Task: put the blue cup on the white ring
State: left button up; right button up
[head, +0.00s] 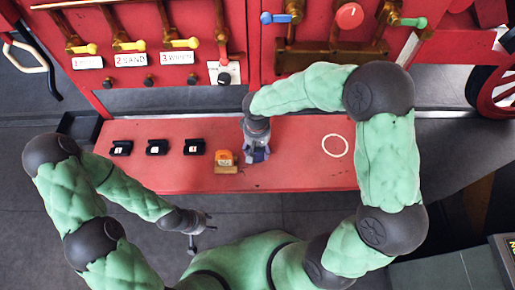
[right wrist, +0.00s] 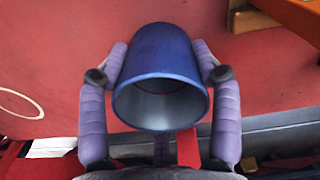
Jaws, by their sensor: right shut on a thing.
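The blue cup (right wrist: 160,58) is between the two purple fingers of my right gripper (right wrist: 160,75), which is shut on its sides. The cup's open mouth faces the wrist camera, and its inside looks empty. In the head view my right gripper (head: 257,152) is over the red bench and hides most of the cup. Whether the cup touches the bench I cannot tell. The white ring (head: 324,146) lies flat and empty on the bench, to the right of the gripper; part of it shows in the right wrist view (right wrist: 2,96). My left gripper (head: 203,232) is open and empty, in front of the bench.
An orange and wooden block (head: 226,167) stands just left of my right gripper. Several small black holders (head: 157,147) line the left of the red bench (head: 285,175). A red panel with valves and coloured levers (head: 130,45) rises behind. The bench between gripper and ring is clear.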

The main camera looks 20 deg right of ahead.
jog(key=shift+r, duration=0.1)
jog(key=o, duration=1.3)
jog(key=shift+o, duration=0.2)
